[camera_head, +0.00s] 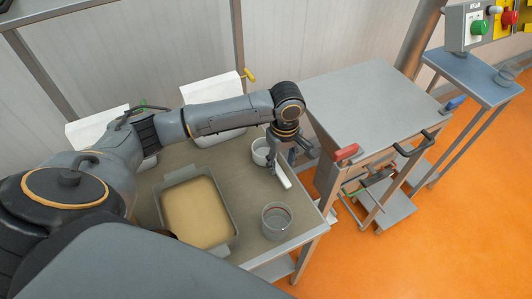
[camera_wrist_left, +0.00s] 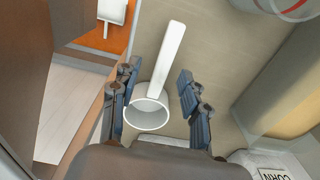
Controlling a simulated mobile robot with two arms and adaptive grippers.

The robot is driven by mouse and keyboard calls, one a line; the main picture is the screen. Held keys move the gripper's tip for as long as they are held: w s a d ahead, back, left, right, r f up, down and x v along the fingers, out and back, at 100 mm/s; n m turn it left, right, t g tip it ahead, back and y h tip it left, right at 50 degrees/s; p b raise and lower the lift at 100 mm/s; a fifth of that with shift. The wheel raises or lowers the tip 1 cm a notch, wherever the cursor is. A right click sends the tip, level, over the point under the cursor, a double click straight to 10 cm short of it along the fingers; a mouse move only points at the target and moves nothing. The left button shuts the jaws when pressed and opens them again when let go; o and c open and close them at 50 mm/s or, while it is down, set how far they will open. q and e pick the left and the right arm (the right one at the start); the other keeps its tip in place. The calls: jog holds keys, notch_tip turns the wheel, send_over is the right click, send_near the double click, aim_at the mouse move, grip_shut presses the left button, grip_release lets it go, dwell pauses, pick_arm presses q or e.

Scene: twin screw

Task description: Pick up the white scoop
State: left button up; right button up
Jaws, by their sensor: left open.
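The white scoop (camera_head: 261,151) lies near the back right of the grey table. Its handle (camera_head: 282,173) points toward the front right, and my left gripper hides part of it. My left gripper (camera_head: 286,156) is open above the scoop, pointing down. In the left wrist view, the scoop's round cup (camera_wrist_left: 147,114) and flat handle (camera_wrist_left: 167,55) show between the two spread fingers (camera_wrist_left: 158,78). The fingers stand on either side of the scoop, apart from it. My right gripper is not in view.
A grey tray (camera_head: 158,211) with yellowish contents stands left of the scoop. A grey cup (camera_head: 276,221) stands at the table's front right. White bins (camera_head: 212,88) line the back; one label (camera_wrist_left: 273,174) reads CORN. A metal table (camera_head: 372,100) with a red handle stands to the right.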

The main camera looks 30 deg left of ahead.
aim_at(279, 171)
pick_arm(q)
jog(key=shift+s+a+f, duration=0.1)
jog(key=shift+s+f, duration=0.05)
jog(key=shift+f, duration=0.7)
notch_tip(279, 171, down, 3)
jog(key=shift+a+r+p, duration=0.1)
jog(key=shift+r+p, duration=0.1)
jog(key=shift+p, duration=0.2)
jog(key=shift+f, duration=0.45)
grip_shut()
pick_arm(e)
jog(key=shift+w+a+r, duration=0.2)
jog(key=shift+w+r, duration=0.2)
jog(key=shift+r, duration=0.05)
